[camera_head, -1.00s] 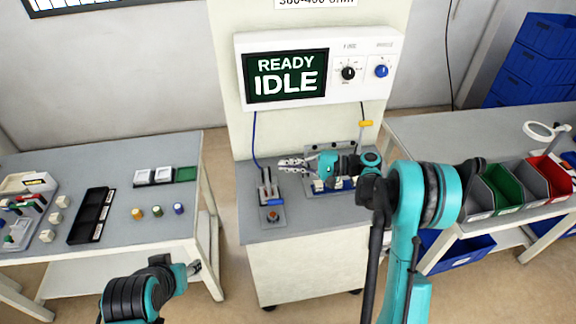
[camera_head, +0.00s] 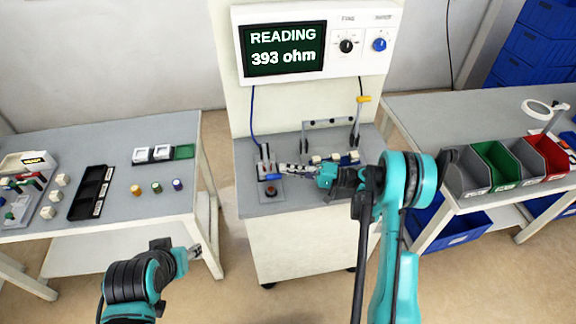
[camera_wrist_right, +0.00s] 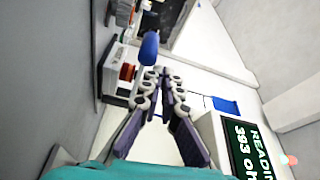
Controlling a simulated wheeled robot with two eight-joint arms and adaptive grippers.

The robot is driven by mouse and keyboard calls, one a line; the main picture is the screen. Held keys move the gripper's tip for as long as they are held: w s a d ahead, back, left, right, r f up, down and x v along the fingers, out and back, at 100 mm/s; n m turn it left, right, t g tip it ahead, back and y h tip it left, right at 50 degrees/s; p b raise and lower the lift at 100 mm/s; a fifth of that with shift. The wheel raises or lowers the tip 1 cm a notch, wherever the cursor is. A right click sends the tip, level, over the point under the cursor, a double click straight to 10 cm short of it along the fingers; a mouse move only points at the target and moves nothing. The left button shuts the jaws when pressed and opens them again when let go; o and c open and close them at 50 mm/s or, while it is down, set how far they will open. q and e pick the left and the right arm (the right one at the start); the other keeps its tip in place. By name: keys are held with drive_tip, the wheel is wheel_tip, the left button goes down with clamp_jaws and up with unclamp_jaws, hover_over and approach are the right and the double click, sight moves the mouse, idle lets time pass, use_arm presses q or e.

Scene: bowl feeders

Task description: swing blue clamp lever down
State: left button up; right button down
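The blue clamp lever (camera_head: 273,177) is on the small grey clamp fixture (camera_head: 263,160) at the left of the middle bench, its blue handle lying low and roughly level. In the right wrist view the blue handle (camera_wrist_right: 149,48) is just beyond the fingertips. My right gripper (camera_head: 283,169) is beside the handle; its fingers (camera_wrist_right: 164,74) look closed together, with nothing between them. I cannot tell whether a fingertip touches the handle. My left gripper (camera_head: 194,252) hangs low in front of the left table, away from the clamp; its finger gap is unclear.
The meter display (camera_head: 283,50) above the bench reads "READING 393 ohm". A yellow-tipped lever (camera_head: 363,99) stands upright behind my right arm. A red-brown button (camera_head: 270,191) is in front of the clamp. Coloured bins (camera_head: 497,165) stand on the right table; parts and a black tray (camera_head: 91,190) on the left.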

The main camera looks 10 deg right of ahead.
drive_tip(key=shift+s+f, duration=0.15)
drive_tip(key=shift+f, duration=0.4)
drive_tip(key=shift+a, duration=0.1)
drive_tip(key=v, duration=1.2)
drive_tip(key=shift+r, duration=0.15)
drive_tip(key=shift+r, duration=0.1)
drive_tip(key=shift+w+a+r, duration=0.15)
drive_tip(key=shift+w+r, duration=0.1)
drive_tip(key=shift+w, duration=0.05)
drive_tip(key=s+a+r+m+h, duration=0.1)
drive_tip(key=s+a+r+h, duration=0.2)
drive_tip(key=a+r+h, duration=0.5)
drive_tip(key=s+d+n+t+h, duration=0.1)
drive_tip(key=s+d+n+h, duration=0.2)
drive_tip(key=s+h, duration=0.6)
drive_tip(key=s, duration=1.1)
drive_tip(key=shift+h, duration=0.3)
